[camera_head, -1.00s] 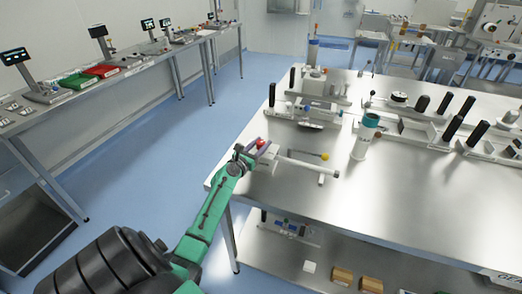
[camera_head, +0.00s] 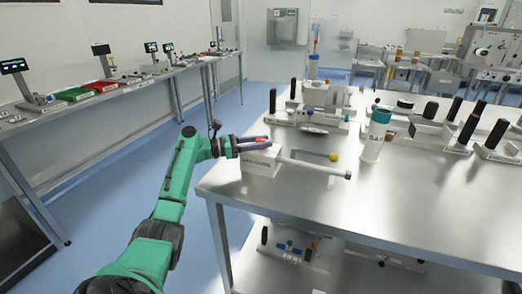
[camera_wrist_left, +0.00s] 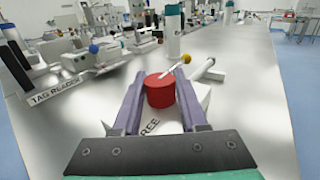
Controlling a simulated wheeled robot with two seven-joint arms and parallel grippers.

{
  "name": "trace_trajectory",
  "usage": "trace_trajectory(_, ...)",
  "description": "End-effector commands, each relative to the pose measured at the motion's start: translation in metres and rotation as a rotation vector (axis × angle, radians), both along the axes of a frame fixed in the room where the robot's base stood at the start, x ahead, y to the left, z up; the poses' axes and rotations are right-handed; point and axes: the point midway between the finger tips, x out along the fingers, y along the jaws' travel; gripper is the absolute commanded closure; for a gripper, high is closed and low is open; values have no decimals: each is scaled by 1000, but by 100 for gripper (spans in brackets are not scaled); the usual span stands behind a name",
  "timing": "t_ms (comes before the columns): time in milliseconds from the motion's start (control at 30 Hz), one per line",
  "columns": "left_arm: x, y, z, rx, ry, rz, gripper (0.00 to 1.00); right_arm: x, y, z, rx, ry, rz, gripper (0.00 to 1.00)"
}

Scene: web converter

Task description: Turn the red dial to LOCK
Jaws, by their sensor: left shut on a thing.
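The red dial (camera_wrist_left: 160,94) is a short red cylinder with a pale pointer bar on top, angled to the upper right in the left wrist view. It sits on a white block (camera_head: 258,165) at the near left of the steel table; only a little of the dial (camera_head: 264,140) shows in the head view. Lettering reading FREE (camera_wrist_left: 149,129) is on the block beside the dial. LOCK lettering is not readable. My left gripper (camera_wrist_left: 160,84) is shut on the dial, one purple finger on each side. It shows in the head view too (camera_head: 268,143). My right gripper is out of view.
A white and teal bottle (camera_head: 376,136) stands beyond. A unit marked TAG READER (camera_wrist_left: 55,89) is left in the wrist view. The table's near-left edge (camera_head: 215,197) is close to the block.

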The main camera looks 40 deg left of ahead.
Motion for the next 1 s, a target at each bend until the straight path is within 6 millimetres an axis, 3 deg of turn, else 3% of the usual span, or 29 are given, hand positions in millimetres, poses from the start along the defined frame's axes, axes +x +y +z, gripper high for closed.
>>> trace_trajectory(567, 0, -1, -2, 2, 6, -42, 100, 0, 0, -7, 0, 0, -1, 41)
trace_trajectory(600, 0, -1, -2, 2, 6, -42, 50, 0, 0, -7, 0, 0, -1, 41)
trace_trajectory(667, 0, -1, -2, 2, 6, -42, 28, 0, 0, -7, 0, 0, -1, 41)
trace_trajectory(1000, -1, 1, -2, 2, 4, -39, 28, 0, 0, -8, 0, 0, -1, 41)
